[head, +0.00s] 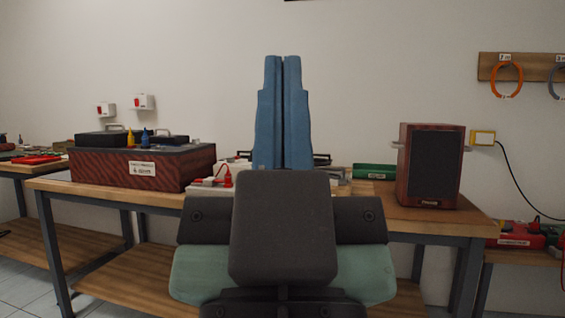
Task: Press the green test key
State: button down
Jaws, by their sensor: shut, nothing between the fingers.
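My gripper (283,62) stands in the middle of the head view with its two blue fingers upright and side by side. It is shut and empty, with only a thin dark line between the fingers. I cannot make out a green test key. A low green item (374,171) lies on the workbench, right of the fingers, but I cannot tell what it is. My gripper hides the middle of the bench and most of the devices behind it. Parts of a light device with a red plug (225,178) show left of the fingers.
The wooden workbench (420,215) spans the view. A dark red box (140,168) with a label and terminals stands on its left, a loudspeaker (431,167) on its right. A yellow-framed box (483,138) with a cable and a board with coiled rings (500,68) are on the wall.

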jog(key=shift+r, duration=0.1)
dwell(0.8)
notch_tip(320, 180, up, 47)
jog(key=p, duration=4.6)
jog(key=shift+f+p, duration=0.2)
jog(key=shift+p, duration=0.2)
jog(key=shift+w, duration=0.1)
